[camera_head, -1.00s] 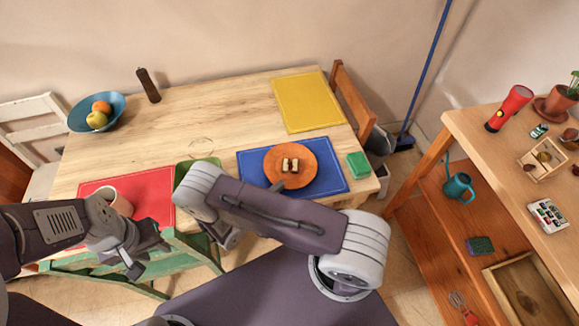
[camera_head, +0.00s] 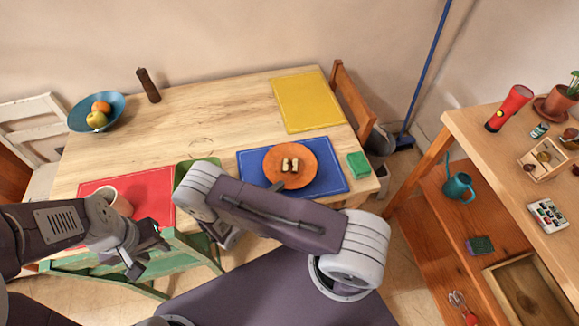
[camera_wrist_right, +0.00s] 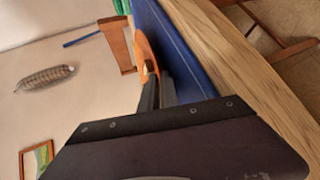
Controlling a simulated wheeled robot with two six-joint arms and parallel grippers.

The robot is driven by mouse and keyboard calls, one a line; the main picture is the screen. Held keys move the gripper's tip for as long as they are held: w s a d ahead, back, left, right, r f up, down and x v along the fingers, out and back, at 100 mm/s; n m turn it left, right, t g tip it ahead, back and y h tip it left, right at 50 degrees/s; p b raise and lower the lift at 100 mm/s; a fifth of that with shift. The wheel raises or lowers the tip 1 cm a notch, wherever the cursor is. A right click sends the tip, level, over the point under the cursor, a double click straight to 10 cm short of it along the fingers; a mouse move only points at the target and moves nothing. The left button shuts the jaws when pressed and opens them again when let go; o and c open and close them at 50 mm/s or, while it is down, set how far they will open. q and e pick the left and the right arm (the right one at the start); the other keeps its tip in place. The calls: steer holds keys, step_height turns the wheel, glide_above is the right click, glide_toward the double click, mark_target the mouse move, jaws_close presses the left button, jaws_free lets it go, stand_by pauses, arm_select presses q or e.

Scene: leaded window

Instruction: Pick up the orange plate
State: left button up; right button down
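The orange plate (camera_head: 302,153) lies on the blue placemat (camera_head: 333,179) at the table's front right, with small pale and dark food pieces (camera_head: 290,165) on it. My right gripper (camera_head: 277,186) is at the plate's near left rim, mostly hidden behind my own arm. In the right wrist view, the fingers (camera_wrist_right: 158,92) reach the rim of the plate (camera_wrist_right: 141,50), seen edge-on. I cannot tell whether they are closed on it. My left gripper (camera_head: 147,250) hangs in front of the table near the green chair, away from the plate; its finger gap is unclear.
A red placemat (camera_head: 150,190) with a cup (camera_head: 119,203) lies front left. A green sponge-like block (camera_head: 358,165) sits right of the blue placemat. A yellow placemat (camera_head: 307,102), pepper mill (camera_head: 148,85) and blue fruit bowl (camera_head: 116,111) stand farther back. The table's middle is clear.

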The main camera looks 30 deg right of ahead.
stand_by(0.6)
steer(key=shift+r+p, duration=0.8)
steer(key=shift+r, duration=0.15)
step_height(320, 180, up, 3)
steer(key=shift+f+p, duration=0.1)
steer(key=shift+p, duration=1)
steer(key=s+d+r+p, duration=0.5)
steer(key=s+p, duration=0.3)
steer(key=s, duration=0.2)
steer(key=shift+d+r, duration=0.3)
steer(key=shift+r, duration=0.35)
